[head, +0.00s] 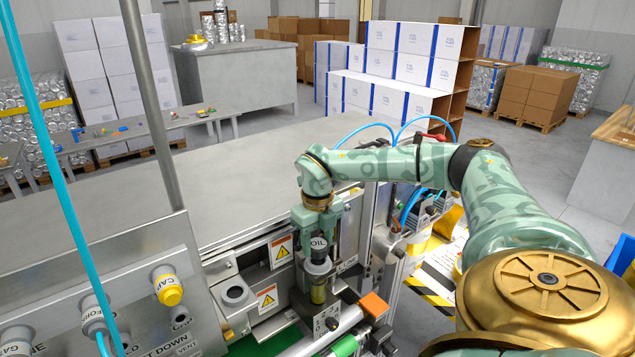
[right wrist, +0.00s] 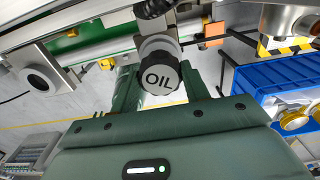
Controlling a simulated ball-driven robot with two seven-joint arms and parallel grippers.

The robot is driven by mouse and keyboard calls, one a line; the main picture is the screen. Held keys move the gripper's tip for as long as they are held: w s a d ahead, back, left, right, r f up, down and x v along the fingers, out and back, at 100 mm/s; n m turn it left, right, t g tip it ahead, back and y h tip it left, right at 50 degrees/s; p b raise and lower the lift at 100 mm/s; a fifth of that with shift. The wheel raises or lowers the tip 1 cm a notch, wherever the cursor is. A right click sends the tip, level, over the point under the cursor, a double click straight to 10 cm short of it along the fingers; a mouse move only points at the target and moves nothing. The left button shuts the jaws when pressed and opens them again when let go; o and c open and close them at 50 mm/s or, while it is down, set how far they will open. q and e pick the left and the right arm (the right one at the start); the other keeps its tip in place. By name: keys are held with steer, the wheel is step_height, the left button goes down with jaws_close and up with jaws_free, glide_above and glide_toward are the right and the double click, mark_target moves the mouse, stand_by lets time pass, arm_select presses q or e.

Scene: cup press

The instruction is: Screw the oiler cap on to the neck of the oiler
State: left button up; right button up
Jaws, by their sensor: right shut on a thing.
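The oiler cap (head: 319,243) is dark, with a pale top reading OIL. It also shows in the right wrist view (right wrist: 159,79), between the two green fingers. My right gripper (head: 318,236) points down and is shut on the cap from both sides. The cap hides the neck's opening, so I cannot tell whether the threads engage. My left gripper is not in view.
A grey round port (head: 236,293) sits left of the oiler, near yellow warning labels (head: 281,249). An orange block (head: 374,304) is close at its lower right. A panel with a yellow cap (head: 168,290) stands at left. The grey tabletop (head: 230,185) behind is clear.

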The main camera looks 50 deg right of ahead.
stand_by(0.4)
steer(key=shift+p, duration=0.35)
stand_by(0.4)
steer(key=shift+p, duration=0.35)
stand_by(0.5)
steer(key=shift+p, duration=0.35)
steer(key=shift+f+b, duration=0.75)
steer(key=shift+f, duration=0.5)
